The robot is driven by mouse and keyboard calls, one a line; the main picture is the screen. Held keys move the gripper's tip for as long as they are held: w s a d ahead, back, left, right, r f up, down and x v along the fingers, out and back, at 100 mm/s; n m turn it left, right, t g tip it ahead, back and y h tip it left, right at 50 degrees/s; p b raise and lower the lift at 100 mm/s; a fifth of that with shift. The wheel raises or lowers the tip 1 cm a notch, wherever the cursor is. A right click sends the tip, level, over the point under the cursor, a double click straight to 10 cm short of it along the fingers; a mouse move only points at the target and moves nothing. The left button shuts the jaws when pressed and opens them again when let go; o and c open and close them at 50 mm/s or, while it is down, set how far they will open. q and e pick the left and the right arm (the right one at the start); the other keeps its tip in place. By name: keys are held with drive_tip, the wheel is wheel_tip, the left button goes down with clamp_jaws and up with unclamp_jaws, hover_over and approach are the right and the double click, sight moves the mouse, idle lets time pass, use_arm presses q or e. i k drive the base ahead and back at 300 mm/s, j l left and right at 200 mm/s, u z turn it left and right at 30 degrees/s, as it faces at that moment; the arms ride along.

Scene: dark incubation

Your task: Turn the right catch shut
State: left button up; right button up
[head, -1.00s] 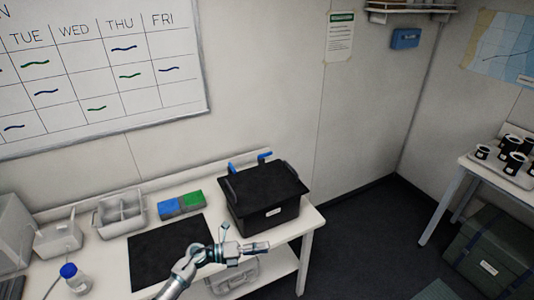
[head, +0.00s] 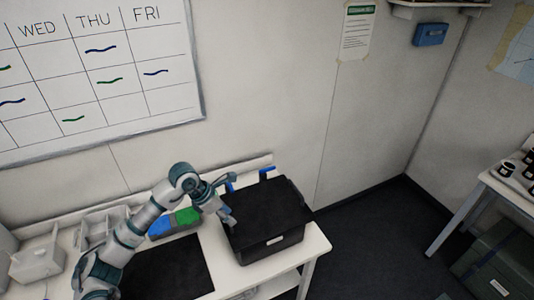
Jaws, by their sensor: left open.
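A black lidded box (head: 268,243) stands on the right part of the white bench, with its flat black lid (head: 268,205) on top. A small white label is on its front. Dark raised parts run along the lid's sides; I cannot make out the right catch or how it is turned. My forearm hides part of the bench. My right gripper is out of view.
Blue and green blocks (head: 187,217) lie left of the box, partly behind my arm. A black mat (head: 185,270) and grey trays (head: 100,226) are further left. The wall is close behind the bench. A side table (head: 490,178) with dark cups stands at right.

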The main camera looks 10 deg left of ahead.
sight(272, 168)
drive_tip(key=i, duration=1.2)
